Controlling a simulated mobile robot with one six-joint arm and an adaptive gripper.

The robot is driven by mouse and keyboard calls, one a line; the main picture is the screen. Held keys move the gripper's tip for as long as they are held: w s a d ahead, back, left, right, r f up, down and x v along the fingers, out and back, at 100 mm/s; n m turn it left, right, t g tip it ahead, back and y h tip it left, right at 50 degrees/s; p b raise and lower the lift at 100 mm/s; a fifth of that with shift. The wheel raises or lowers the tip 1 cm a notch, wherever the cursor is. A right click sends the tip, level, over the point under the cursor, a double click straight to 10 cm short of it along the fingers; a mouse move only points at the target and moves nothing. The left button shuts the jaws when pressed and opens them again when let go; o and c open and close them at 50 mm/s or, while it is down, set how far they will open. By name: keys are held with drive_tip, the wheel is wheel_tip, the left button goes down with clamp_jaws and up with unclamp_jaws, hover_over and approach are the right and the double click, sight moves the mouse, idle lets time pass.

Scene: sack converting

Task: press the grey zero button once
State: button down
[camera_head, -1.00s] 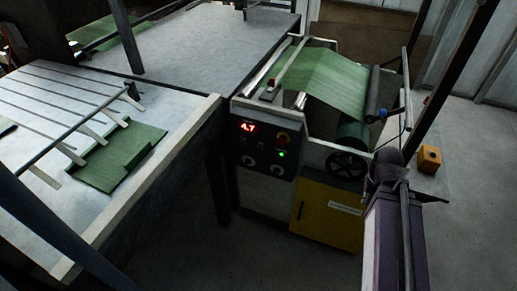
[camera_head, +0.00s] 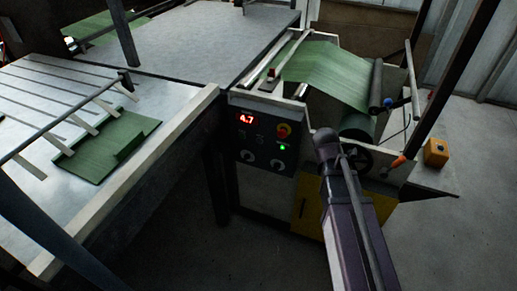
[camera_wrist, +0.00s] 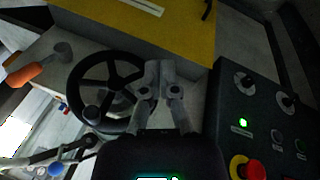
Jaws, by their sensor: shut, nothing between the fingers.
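The dark control panel (camera_head: 262,140) is on the front of the machine, with a red 4.7 display (camera_head: 246,119). It also shows at the right of the wrist view (camera_wrist: 262,115). There, two small dim buttons, (camera_wrist: 277,135) and (camera_wrist: 300,145), sit beside the lit green one (camera_wrist: 242,122); I cannot tell which is the grey zero button. My gripper (camera_wrist: 158,68) is shut and empty, its fingers in front of the machine frame beside the handwheel, left of the panel in that view. In the head view I cannot make out its fingers.
A red stop button on a yellow base (camera_head: 283,129) and two dials, (camera_head: 247,155) and (camera_head: 277,164), share the panel. The black handwheel (camera_wrist: 105,90) and yellow cabinet door (camera_wrist: 150,25) are close to my gripper. An orange handle (camera_wrist: 25,75) juts at the left. Green sheet (camera_head: 325,75) runs over the rollers.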

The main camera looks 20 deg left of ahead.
sight(259, 144)
drive_tip(key=a+f+n+t+b, duration=0.2)
drive_tip(key=a+b, duration=0.1)
drive_tip(key=a, duration=0.7)
drive_tip(key=w+a+f+n+t+b, duration=0.1)
drive_tip(key=a+f+n+t+b, duration=0.1)
drive_tip(key=a, duration=0.8)
drive_tip(key=w+a+f+n+t+b, duration=0.1)
drive_tip(key=a+b, duration=0.4)
drive_tip(key=a, duration=0.6)
drive_tip(key=shift+w+f+n+t, duration=0.25)
drive_tip(key=shift+f+n+t, duration=0.2)
drive_tip(key=shift+f, duration=0.3)
drive_tip(key=shift+w, duration=0.1)
drive_tip(key=shift+w+d, duration=0.2)
drive_tip(key=shift+w, duration=1.95)
drive_tip(key=shift+w+d, duration=0.2)
drive_tip(key=shift+w, duration=1.95)
drive_tip(key=shift+w, duration=0.85)
drive_tip(key=shift+s, duration=0.85)
drive_tip(key=shift+s, duration=0.1)
